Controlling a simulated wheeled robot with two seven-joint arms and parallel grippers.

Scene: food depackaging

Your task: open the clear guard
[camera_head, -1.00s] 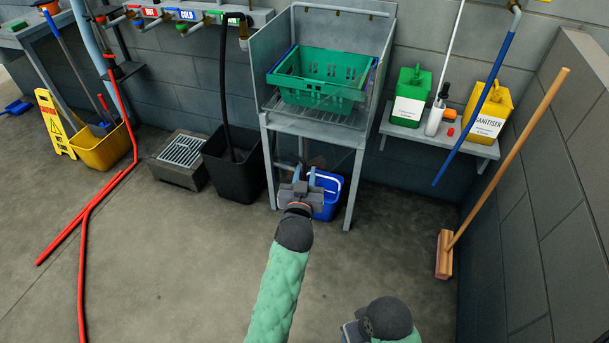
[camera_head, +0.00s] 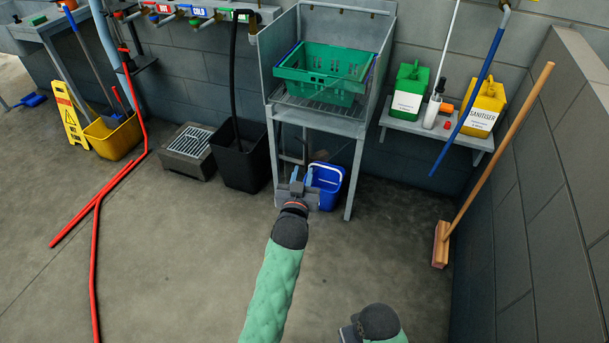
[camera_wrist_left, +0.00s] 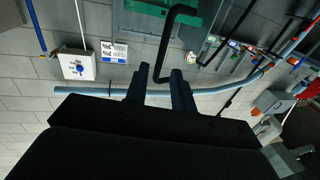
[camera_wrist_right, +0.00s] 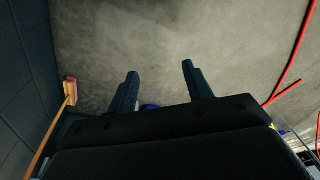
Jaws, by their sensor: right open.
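The clear guard is hard to make out; its see-through panel cannot be told apart from the front of the grey wash stand (camera_head: 350,128). A green crate (camera_head: 322,72) sits in that stand. My left gripper (camera_head: 298,178) is low in front of the stand, beside the blue bucket. In the left wrist view its fingers (camera_wrist_left: 161,85) are partly apart, and a bent black bar (camera_wrist_left: 178,12) reaches down to their tips. Whether they touch or grip it is unclear. My right gripper (camera_wrist_right: 158,70) is open and empty above bare floor.
A blue bucket (camera_head: 327,184) stands under the stand and a black bin (camera_head: 242,165) to its left. A shelf (camera_head: 440,130) holds green and yellow containers. A broom (camera_head: 441,245) leans on the right wall. Red poles (camera_head: 93,250) cross the left floor.

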